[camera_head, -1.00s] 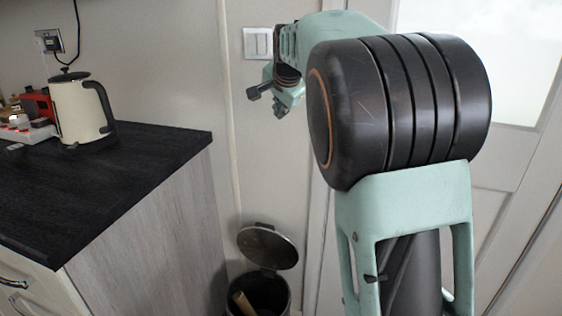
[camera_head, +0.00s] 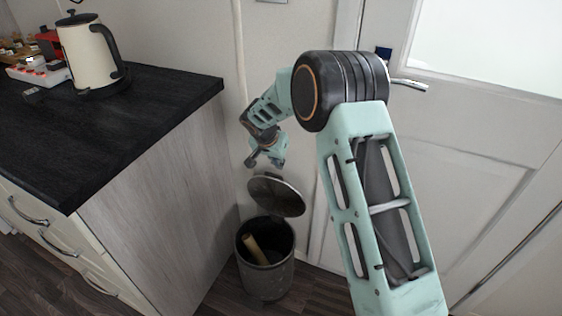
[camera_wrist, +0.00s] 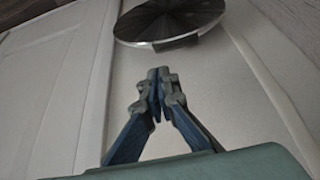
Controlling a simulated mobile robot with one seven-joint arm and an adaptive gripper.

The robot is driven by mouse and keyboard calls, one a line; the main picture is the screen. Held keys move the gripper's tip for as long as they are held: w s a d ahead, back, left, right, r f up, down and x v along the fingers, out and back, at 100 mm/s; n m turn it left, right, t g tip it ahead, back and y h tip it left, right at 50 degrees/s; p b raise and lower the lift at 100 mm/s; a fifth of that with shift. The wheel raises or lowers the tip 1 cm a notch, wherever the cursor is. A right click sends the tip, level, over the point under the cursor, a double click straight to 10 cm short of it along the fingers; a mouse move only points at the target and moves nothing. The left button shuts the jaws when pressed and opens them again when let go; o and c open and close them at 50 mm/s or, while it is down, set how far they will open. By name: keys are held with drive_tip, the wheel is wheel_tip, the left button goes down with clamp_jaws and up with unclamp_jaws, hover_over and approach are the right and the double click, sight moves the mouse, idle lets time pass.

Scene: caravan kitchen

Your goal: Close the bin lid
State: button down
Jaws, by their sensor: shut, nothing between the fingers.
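The bin (camera_head: 265,275) is a dark round pail on the floor between the counter's end and the door, with a tan roll-like object inside. Its round metallic lid (camera_head: 277,196) stands open, tilted up at the back of the rim. The lid (camera_wrist: 170,18) also shows at the top of the wrist view. My gripper (camera_head: 262,162) is above the lid in the head view, apart from it by a small gap. In the wrist view my gripper (camera_wrist: 158,74) is shut and empty, its fingertips together just below the lid's edge.
A counter with a dark top (camera_head: 150,95) and grey side panel stands left of the bin. A cream kettle (camera_head: 88,50) sits on it. A white door (camera_head: 450,150) with a handle is at the right. The wall is close behind the bin.

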sight(282, 180)
drive_tip(key=x, duration=0.6)
drive_tip(key=shift+w+f+b, duration=0.15)
drive_tip(key=shift+b, duration=0.2)
